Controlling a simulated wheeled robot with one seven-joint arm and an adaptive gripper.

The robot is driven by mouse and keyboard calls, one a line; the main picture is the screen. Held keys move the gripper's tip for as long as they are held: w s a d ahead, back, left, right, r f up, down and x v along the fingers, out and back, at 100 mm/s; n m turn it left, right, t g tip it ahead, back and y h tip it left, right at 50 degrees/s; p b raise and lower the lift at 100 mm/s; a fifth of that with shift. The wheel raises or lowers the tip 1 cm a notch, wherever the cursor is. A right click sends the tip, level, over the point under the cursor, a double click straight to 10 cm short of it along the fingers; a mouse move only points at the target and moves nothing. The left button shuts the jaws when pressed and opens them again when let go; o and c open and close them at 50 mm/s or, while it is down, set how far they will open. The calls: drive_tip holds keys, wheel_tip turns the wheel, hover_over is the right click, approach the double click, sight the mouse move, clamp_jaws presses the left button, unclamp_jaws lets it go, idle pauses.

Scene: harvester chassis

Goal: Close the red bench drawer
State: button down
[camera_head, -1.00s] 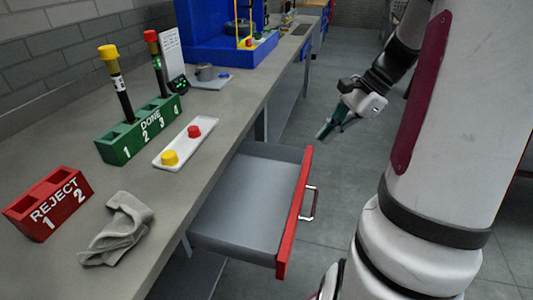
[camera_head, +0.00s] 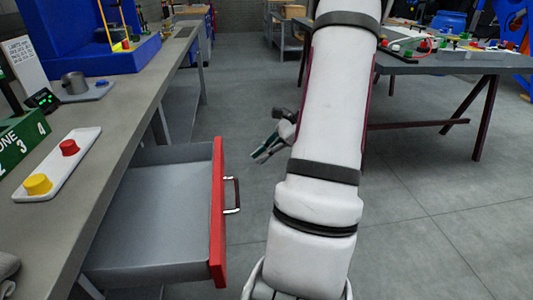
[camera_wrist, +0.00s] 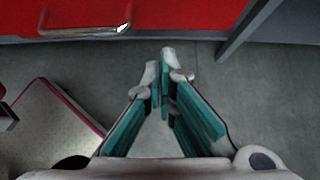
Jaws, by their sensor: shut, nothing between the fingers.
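The red-fronted bench drawer (camera_head: 217,215) stands pulled out from under the grey bench, and its grey inside looks empty. Its metal handle (camera_head: 233,195) is on the outer face. My arm hides part of the wrist in the head view.
A dark table (camera_head: 440,65) stands at the right. The floor between is clear.

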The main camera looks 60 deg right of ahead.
sight(157, 185)
drive_tip(key=w+a+f+b, duration=0.2)
drive_tip(key=w+a+f, duration=0.1)
drive_tip(key=w+a, duration=0.2)
drive_tip(key=shift+w+f, duration=0.25)
drive_tip(key=shift+w, duration=0.3)
drive_tip(key=w+a, duration=0.4)
drive_tip(key=w, duration=0.2)
drive_tip(key=w+a, duration=0.5)
drive_tip(key=w, duration=0.1)
drive_tip(key=w+a, duration=0.5)
drive_tip(key=w, duration=0.1)
drive_tip(key=shift+w+a+p, duration=0.15)
drive_tip(key=shift+w+p, duration=0.1)
drive_tip(key=shift+p, duration=0.1)
drive_tip(key=shift+a+r, duration=0.1)
drive_tip(key=shift+r, duration=0.1)
drive_tip(key=v, duration=1.2)
drive_tip(key=shift+d, duration=0.25)
